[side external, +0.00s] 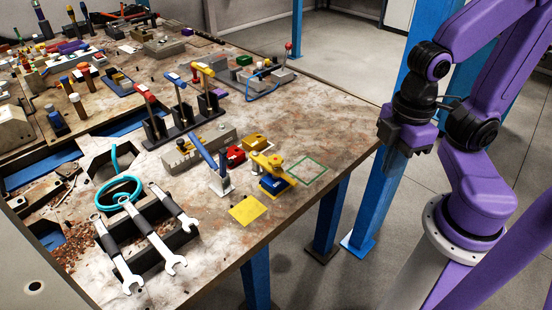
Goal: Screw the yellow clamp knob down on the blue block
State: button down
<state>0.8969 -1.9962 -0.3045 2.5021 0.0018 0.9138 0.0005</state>
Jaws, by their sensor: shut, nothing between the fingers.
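The blue block (277,184) stands on the worn workbench (330,120), near its front right part. A yellow clamp piece (268,164) sits on top of it, with a small round yellow knob (276,159) above. I cannot tell how far down the knob is. My gripper (408,150) is at the right, off the bench edge and well apart from the block. It points down, is shut and holds nothing. The fingertips are small and dark in this view.
A green outlined square (308,170) lies right of the block, a yellow square (244,211) in front. A blue-handled lever clamp (211,158) and red block (235,155) stand left. Wrenches (165,245) lie front left. Red- and yellow-topped tools (180,108) stand behind.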

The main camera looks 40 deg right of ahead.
dwell(0.4)
jog(key=c, duration=1.4)
grip_release()
jog(key=o, duration=0.5)
jog(key=shift+w+a+r, duration=0.1)
jog(key=shift+w+a, duration=0.05)
jog(key=shift+w, duration=0.1)
jog(key=shift+o, duration=0.7)
jog(key=w+a+r+n, duration=0.2)
jog(key=w+n, duration=0.3)
jog(key=w, duration=0.1)
jog(key=w+a+r+n, duration=0.2)
jog(key=w+a+n, duration=0.1)
jog(key=w+n, duration=0.1)
jog(key=shift+w+n, duration=0.4)
jog(key=shift+w, duration=0.45)
notch_tip(320, 180, up, 4)
jog(key=n, duration=1)
send_over(277, 160)
notch_tip(277, 160, down, 18)
jog(key=shift+r, duration=0.15)
jog(key=c, duration=0.9)
